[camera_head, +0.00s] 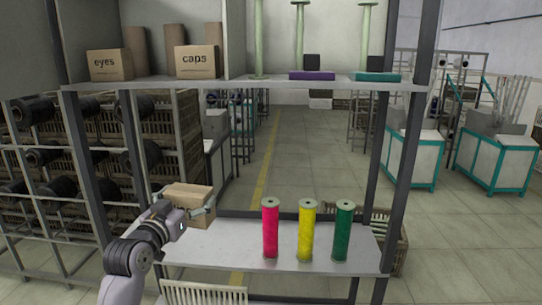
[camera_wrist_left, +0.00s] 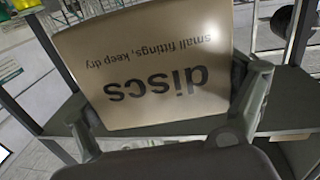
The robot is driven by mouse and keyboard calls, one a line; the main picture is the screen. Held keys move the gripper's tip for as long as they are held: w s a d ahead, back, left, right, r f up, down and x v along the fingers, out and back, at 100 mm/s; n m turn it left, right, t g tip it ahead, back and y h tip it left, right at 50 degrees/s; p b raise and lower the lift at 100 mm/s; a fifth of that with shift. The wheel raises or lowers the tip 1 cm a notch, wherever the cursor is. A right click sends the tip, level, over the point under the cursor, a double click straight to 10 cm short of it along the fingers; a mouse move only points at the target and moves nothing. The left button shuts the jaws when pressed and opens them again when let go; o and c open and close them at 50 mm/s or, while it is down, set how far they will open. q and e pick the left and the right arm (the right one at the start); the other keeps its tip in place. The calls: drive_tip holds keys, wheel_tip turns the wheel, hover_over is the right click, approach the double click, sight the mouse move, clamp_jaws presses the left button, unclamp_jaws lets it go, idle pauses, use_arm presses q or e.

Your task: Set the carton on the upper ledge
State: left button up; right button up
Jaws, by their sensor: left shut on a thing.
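The carton (camera_head: 187,194) is a brown cardboard box in front of the left end of the lower shelf in the head view. In the left wrist view the carton (camera_wrist_left: 150,65) fills the middle, with the print "discs" and "small fittings, keep dry" upside down. My left gripper (camera_head: 194,212) is shut on it, with a finger on either side in the left wrist view (camera_wrist_left: 165,110). The upper ledge (camera_head: 245,83) runs above, carrying an "eyes" carton (camera_head: 110,64) and a "caps" carton (camera_head: 198,61) at its left. My right gripper is not in view.
The lower shelf (camera_head: 225,245) holds a pink bobbin (camera_head: 270,230), a yellow bobbin (camera_head: 307,230) and a green bobbin (camera_head: 343,231). On the upper ledge lie a purple block (camera_head: 312,76) and a teal block (camera_head: 377,77).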

use_arm(q)
drive_tip(key=s+d+f+b, duration=0.1)
drive_tip(key=s+d+f, duration=0.1)
drive_tip(key=s+f, duration=0.6)
drive_tip(key=s+d+f+b, duration=0.1)
drive_tip(key=s+d+f, duration=0.1)
drive_tip(key=s+f, duration=0.55)
drive_tip(key=s+a+f+n+y+b, duration=0.1)
drive_tip(key=s+f+y, duration=0.1)
drive_tip(key=s, duration=0.7)
drive_tip(key=s+a+f+n+y+b, duration=0.1)
drive_tip(key=s+f+y+b, duration=0.1)
drive_tip(key=s+f, duration=0.3)
drive_tip(key=s, duration=0.4)
drive_tip(key=shift+a+f+n, duration=0.25)
drive_tip(key=shift+a+n, duration=0.05)
drive_tip(key=shift+a, duration=0.1)
drive_tip(key=shift+w, duration=0.1)
